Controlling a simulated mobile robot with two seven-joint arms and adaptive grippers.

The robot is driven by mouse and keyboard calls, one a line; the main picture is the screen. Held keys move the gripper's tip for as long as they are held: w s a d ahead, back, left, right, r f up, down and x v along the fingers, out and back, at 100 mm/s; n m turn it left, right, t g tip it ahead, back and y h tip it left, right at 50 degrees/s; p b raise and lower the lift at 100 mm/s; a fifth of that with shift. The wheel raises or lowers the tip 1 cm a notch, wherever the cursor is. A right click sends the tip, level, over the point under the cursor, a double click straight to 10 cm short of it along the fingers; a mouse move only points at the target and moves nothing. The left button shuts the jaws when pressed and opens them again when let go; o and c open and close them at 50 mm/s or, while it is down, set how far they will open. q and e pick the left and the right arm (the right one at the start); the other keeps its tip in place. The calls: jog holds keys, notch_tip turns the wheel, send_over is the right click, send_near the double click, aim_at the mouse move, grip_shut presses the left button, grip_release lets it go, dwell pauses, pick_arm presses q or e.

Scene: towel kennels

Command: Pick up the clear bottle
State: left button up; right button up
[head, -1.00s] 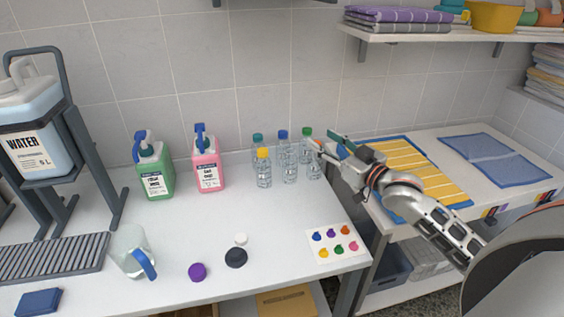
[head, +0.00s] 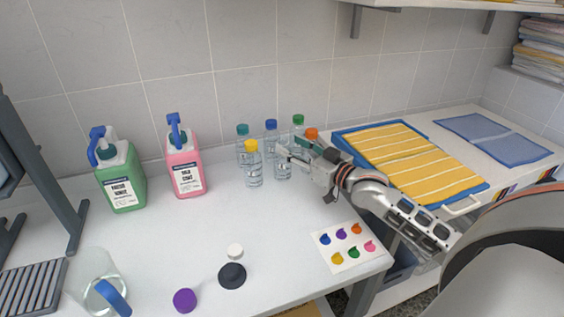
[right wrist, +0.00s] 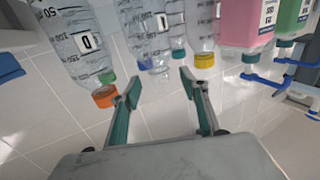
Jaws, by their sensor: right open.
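Clear bottles with coloured caps stand upright in a cluster on the white table. The front middle bottle (head: 283,172) has no bright cap that I can make out; my right gripper (head: 292,150) partly covers its top. In the right wrist view, which is upside down, this bottle (right wrist: 152,28) lies ahead between the open fingers (right wrist: 158,90), beyond their tips. The yellow-capped bottle (head: 253,165) stands left of it. The orange-capped bottle (head: 311,134) is behind the gripper, and its cap (right wrist: 104,96) is close to one finger. The gripper is empty. My left gripper is not in view.
Teal-capped (head: 242,131), blue-capped (head: 271,126) and green-capped (head: 298,120) bottles form the back row. Pink (head: 184,170) and green (head: 124,182) jugs stand left. A purple cap (head: 184,300), dark disc (head: 232,275) and colour card (head: 345,246) lie in front. The table's middle is clear.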

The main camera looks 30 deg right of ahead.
aim_at(286, 145)
jog(key=w, duration=0.3)
jog(key=shift+w+a+f+b, duration=0.2)
jog(key=shift+f+b, duration=0.15)
jog(key=shift+f, duration=0.05)
jog(key=shift+w+a+r, duration=0.1)
jog(key=shift+w, duration=0.5)
jog(key=c, duration=1.1)
